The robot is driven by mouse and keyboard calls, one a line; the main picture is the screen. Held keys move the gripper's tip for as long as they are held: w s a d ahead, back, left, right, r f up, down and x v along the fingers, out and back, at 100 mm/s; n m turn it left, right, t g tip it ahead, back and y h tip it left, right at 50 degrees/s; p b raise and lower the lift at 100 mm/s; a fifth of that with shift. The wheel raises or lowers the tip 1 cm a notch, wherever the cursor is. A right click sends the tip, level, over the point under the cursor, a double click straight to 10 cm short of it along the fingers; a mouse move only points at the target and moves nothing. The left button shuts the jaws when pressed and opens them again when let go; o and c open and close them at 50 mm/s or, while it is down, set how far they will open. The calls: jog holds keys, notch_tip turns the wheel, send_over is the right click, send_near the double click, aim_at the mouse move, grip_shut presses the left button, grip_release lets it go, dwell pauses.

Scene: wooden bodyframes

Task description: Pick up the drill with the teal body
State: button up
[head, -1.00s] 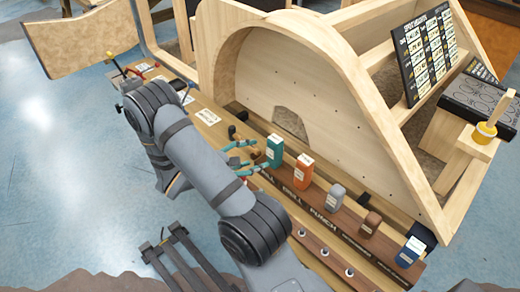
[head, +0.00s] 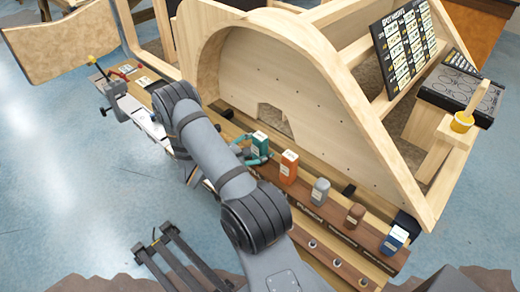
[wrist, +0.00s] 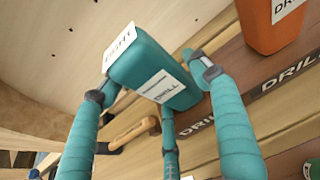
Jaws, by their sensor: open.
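The drill with the teal body (head: 259,143) is a block-like thing standing at the left end of a row on the wooden bench. In the wrist view the teal drill (wrist: 152,72) shows a white label reading "DRILL" and a second label at its end. My gripper (head: 253,157) has teal fingers and is at the drill's left and near side. In the wrist view my gripper (wrist: 150,84) is open, with fingers spread on both sides of the drill and a third below it. I cannot tell whether any finger touches it. My arm hides part of the bench.
An orange block (head: 289,167) stands close to the right of the drill, then a grey one (head: 320,191), a brown one (head: 354,215) and a blue one (head: 394,240). A wooden-handled tool (wrist: 128,132) lies beside the fingers. The curved wooden frame (head: 275,80) rises behind.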

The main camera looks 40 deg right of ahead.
jog(key=shift+c, duration=0.9)
jog(key=c, duration=1.4)
jog(key=shift+o, duration=0.2)
jog(key=shift+r, duration=0.1)
